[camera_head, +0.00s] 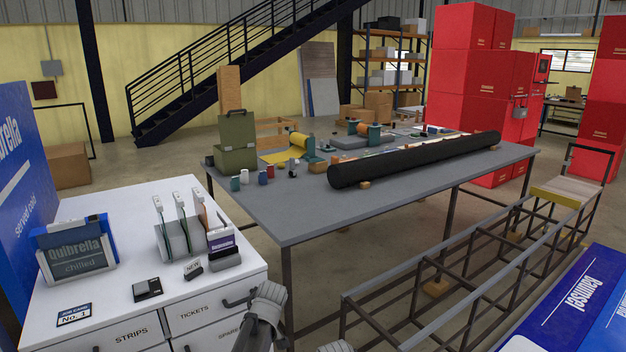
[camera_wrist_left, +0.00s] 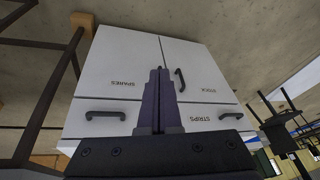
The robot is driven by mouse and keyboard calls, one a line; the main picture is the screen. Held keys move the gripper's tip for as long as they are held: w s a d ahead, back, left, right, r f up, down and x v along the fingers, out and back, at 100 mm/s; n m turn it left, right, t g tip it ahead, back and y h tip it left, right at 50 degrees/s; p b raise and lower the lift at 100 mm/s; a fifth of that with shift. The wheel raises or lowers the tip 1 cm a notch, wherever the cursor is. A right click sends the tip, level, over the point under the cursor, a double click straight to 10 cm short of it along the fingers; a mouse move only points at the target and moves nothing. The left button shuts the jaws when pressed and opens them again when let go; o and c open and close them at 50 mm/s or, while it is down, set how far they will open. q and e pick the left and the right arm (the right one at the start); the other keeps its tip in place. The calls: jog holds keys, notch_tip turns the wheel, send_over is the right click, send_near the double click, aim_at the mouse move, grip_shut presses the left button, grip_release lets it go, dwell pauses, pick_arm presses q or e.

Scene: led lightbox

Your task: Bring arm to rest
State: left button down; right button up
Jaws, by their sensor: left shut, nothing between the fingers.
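My left gripper (camera_wrist_left: 158,72) shows in the left wrist view with its two dark fingers together and nothing between them. It points toward the fronts of the white drawer cabinet (camera_wrist_left: 122,62), which appears upside down there. I cannot tell the exact gap to the cabinet. In the head view a grey part of my arm (camera_head: 263,315) stands at the bottom, in front of the cabinet's right corner; the fingers cannot be made out there. Another small grey part of mine shows at the bottom edge. My right gripper is not in view.
The white cabinet (camera_head: 115,232) bears a lightbox sign (camera_head: 78,258) and a rack of strips (camera_head: 178,240). A grey worktable (camera_head: 290,215) with a long black roll (camera_head: 415,160) stands beyond. A dark metal frame (camera_head: 440,270) and a blue panel (camera_head: 570,310) lie at the right.

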pick_arm(q)
jog(key=s+d+r+m+h+p, duration=0.1)
jog(key=s+d+m, duration=0.3)
jog(key=s+m, duration=0.1)
jog(key=s+d+r+m+g+h+p, duration=0.1)
jog(key=s+d+m+p, duration=0.1)
jog(key=s, duration=0.6)
jog(key=s+d+r+m+p, duration=0.1)
jog(key=s+d+r+m, duration=0.1)
jog(key=s+d+m, duration=0.3)
jog(key=shift+s+d+m+g+h, duration=0.3)
jog(key=shift+s+m+g+h, duration=0.1)
jog(key=shift+s+m, duration=0.8)
jog(key=shift+w+r, duration=0.1)
